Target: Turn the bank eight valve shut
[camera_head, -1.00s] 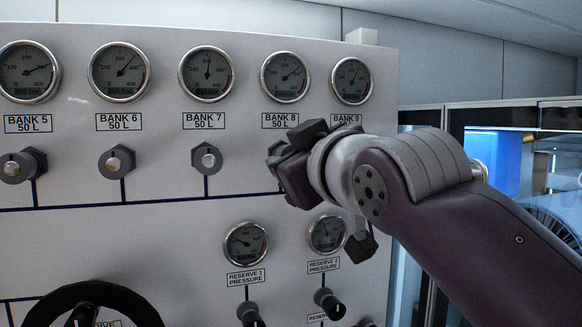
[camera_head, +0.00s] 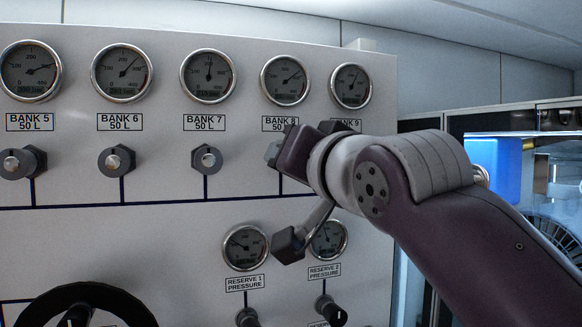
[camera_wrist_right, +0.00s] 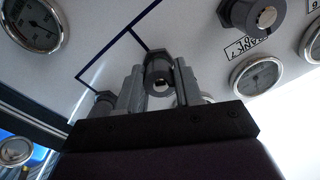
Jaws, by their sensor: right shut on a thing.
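The bank eight valve (camera_head: 272,152) is a grey hex knob under the BANK 8 label (camera_head: 280,124). My right gripper (camera_head: 284,152) covers most of it in the head view. In the right wrist view the valve (camera_wrist_right: 158,74) sits between the two grey fingers of my right gripper (camera_wrist_right: 158,86), which is shut on it. The bank eight gauge (camera_head: 286,80) is above, its needle pointing to the upper right. My left gripper is not in view.
The bank seven valve (camera_head: 206,160) is to the left, with banks six (camera_head: 117,161) and five (camera_head: 22,162) beyond. My wrist hides the bank nine valve in the head view. Reserve gauges (camera_head: 246,247) and a black handwheel (camera_head: 85,300) are lower down.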

